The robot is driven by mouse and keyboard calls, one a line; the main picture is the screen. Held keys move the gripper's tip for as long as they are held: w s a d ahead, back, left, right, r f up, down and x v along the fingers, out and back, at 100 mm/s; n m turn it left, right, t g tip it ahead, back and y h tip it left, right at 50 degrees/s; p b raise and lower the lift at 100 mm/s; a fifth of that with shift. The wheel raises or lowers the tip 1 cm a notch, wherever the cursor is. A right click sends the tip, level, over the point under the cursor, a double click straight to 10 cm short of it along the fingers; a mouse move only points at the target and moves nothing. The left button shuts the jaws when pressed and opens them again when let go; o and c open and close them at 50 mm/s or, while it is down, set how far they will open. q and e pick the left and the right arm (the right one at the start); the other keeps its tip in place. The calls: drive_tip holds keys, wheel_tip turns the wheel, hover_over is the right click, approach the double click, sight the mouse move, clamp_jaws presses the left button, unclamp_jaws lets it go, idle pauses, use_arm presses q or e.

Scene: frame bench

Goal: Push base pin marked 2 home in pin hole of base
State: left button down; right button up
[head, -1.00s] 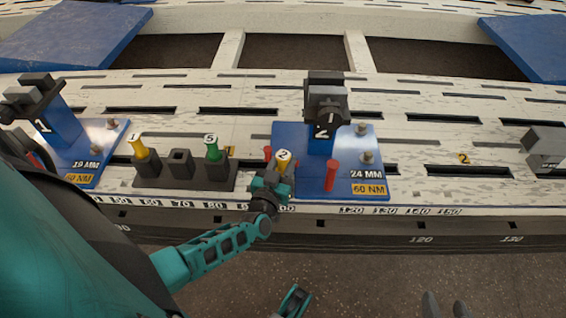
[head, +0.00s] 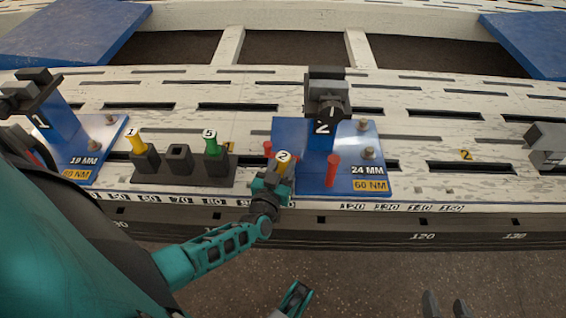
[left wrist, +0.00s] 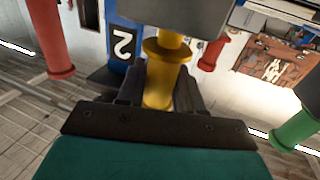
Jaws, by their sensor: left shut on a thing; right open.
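The yellow base pin marked 2 (head: 283,158) is upright at the left side of the blue base marked 2 (head: 376,183). My left gripper (head: 273,184) is shut on this pin; its two dark fingers clasp the yellow body in the left wrist view (left wrist: 160,88). A grey block (left wrist: 185,14) meets the pin beyond its collar. The pin hole itself is hidden, and I cannot tell how deep the pin sits. My right gripper (head: 446,306) shows only as two spread grey fingertips at the bottom edge, open and empty, clear of the bench.
Red pins (head: 333,171) stand on the same base, close to my left gripper. A dark rack (head: 180,165) at left holds a yellow pin 1 (head: 137,140) and a green pin 5 (head: 211,143). Another blue base (head: 108,133) stands farther left. The slotted bench right of base 2 is mostly free.

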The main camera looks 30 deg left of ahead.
use_arm(q)
drive_tip(key=shift+f, duration=0.8)
use_arm(e)
drive_tip(key=shift+f, duration=0.15)
use_arm(q)
drive_tip(key=c, duration=0.7)
unclamp_jaws()
drive_tip(key=shift+o, duration=0.2)
drive_tip(key=shift+f, duration=0.1)
